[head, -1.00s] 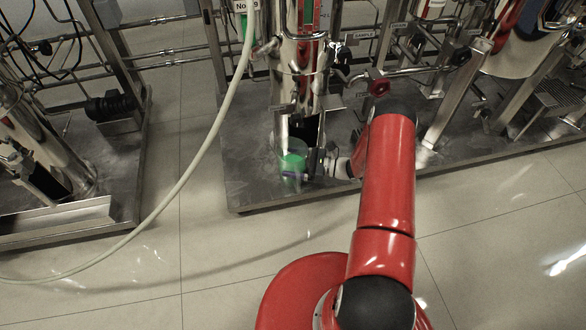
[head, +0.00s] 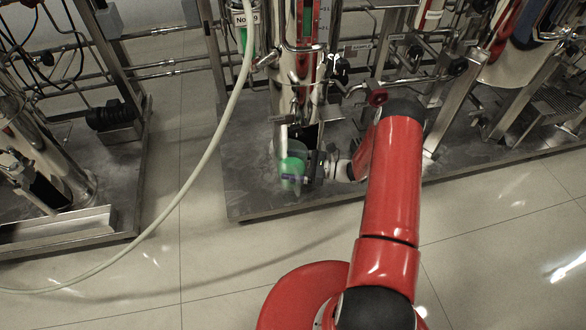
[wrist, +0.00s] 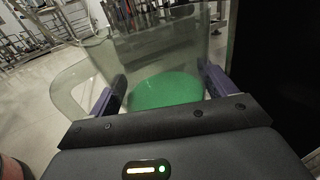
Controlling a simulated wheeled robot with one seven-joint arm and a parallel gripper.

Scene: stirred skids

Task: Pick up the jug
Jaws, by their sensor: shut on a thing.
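The jug is clear, with green contents at its bottom. In the head view the jug (head: 291,167) is at the foot of the tall shiny steel column on the middle skid. In the wrist view the jug (wrist: 166,92) fills the middle, its handle to the left. My gripper (head: 295,179) is shut on the jug, a purple finger on each side of its body. The gripper (wrist: 160,86) also shows in the wrist view. I cannot tell whether the jug's base touches the skid deck.
The steel column (head: 300,70) stands right behind the jug, with pipes and a red-handled valve (head: 377,97) to its right. A pale hose (head: 213,140) hangs at the left. Another skid (head: 75,220) stands at far left. The tiled floor in front is clear.

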